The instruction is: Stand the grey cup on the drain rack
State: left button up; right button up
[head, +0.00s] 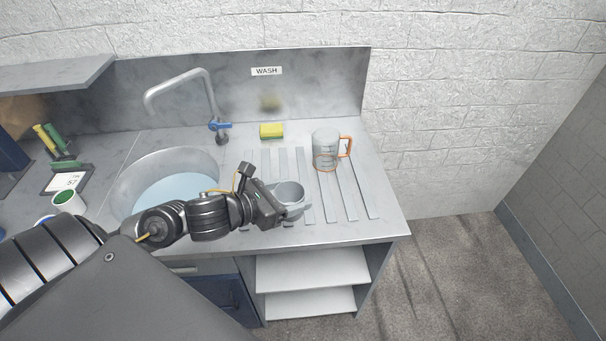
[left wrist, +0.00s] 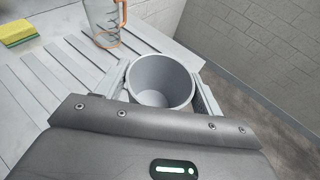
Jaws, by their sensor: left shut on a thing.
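The grey cup (head: 290,193) is upright over the front left part of the drain rack (head: 350,192), a set of pale slats on the counter right of the sink. My left gripper (head: 294,208) is shut on the grey cup. In the left wrist view the cup (left wrist: 160,82) sits between the two fingers (left wrist: 162,88), its open mouth facing up. I cannot tell whether its base touches the slats. My right gripper is not in view.
A clear jug (head: 326,150) with an orange handle stands on the back right of the rack. A yellow and green sponge (head: 271,131) lies behind the rack. The sink (head: 172,170) with its tap (head: 212,105) is at left. The front right slats are clear.

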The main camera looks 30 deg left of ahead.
pick_arm(q)
jog(key=shift+s+a+r+n+y+p, duration=1.3)
jog(key=shift+s+a+p, duration=1.2)
jog(key=shift+a, duration=1.95)
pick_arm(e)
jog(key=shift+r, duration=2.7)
pick_arm(q)
jog(key=shift+t, duration=0.4)
jog(key=w+a+f+b, duration=0.1)
jog(key=w+f+b, duration=0.3)
jog(key=b, duration=0.2)
jog(key=w+a+f+b, duration=0.1)
jog(key=w+f+b, duration=0.3)
jog(key=b, duration=0.3)
jog(key=w+a+f+b, duration=0.1)
jog(key=w+f+b, duration=0.3)
jog(key=w+b, duration=0.1)
jog(key=shift+w+a+f+b, duration=0.1)
jog(key=shift+w+f+b, duration=0.1)
jog(key=shift+b, duration=0.6)
jog(key=shift+f, duration=0.2)
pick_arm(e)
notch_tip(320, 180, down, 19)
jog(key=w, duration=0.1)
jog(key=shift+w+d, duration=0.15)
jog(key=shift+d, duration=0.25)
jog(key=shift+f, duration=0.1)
